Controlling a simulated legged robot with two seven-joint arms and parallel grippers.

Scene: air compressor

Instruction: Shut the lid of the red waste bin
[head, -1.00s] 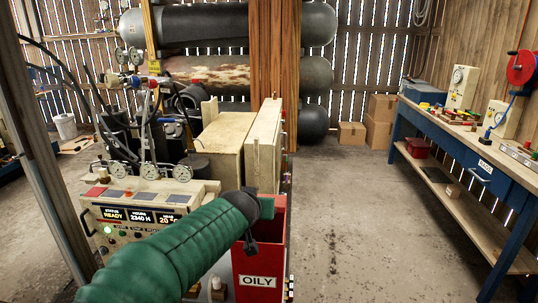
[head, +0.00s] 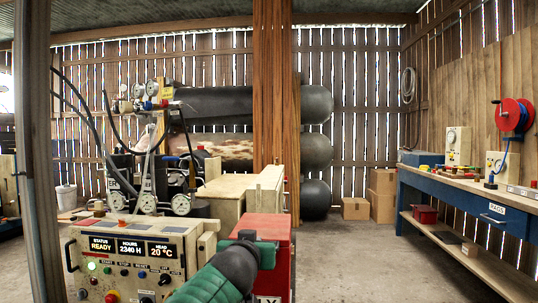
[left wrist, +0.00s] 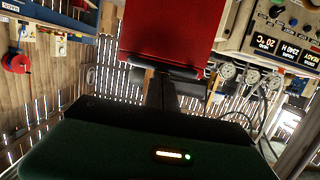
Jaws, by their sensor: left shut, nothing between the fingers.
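The red waste bin (head: 280,282) stands at the lower middle of the head view. Its front label is mostly hidden behind my left arm. A red lid-like panel (head: 264,227) shows across its top and looks roughly flat; I cannot tell whether it is fully down. My left gripper (head: 258,246) is at the bin's upper front, just below this panel. In the left wrist view the dark fingers (left wrist: 163,74) are together and empty, close to the edge of a red surface (left wrist: 172,32); contact is unclear. My right gripper is in neither view.
The compressor control panel (head: 132,258) stands left of the bin. Wooden boxes (head: 228,195) are behind it. A blue workbench (head: 470,195) runs along the right wall. Cardboard boxes (head: 381,195) stand at the back. The floor between bin and bench is clear.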

